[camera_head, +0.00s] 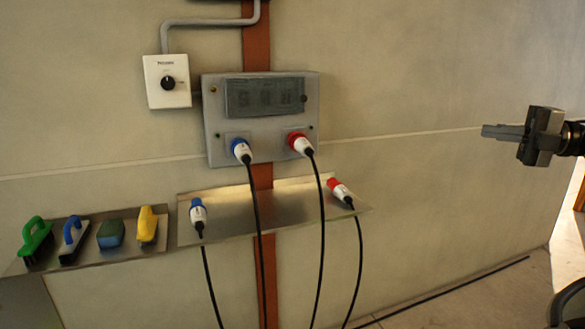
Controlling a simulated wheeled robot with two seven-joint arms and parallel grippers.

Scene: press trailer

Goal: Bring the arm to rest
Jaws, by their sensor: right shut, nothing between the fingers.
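My right gripper (504,133) is at the right of the head view, held out in front of the wall and pointing left. Its fingers are together with nothing between them. It is apart from the grey socket box (225,145) and the plugs, with a wide gap of bare wall between. My left gripper is not in the picture.
A metal shelf (260,212) below carries another blue plug (198,214) and red plug (340,191). Cables hang down. Several brushes and sponges lie on the left shelf (80,260). A dial box (167,82) is above.

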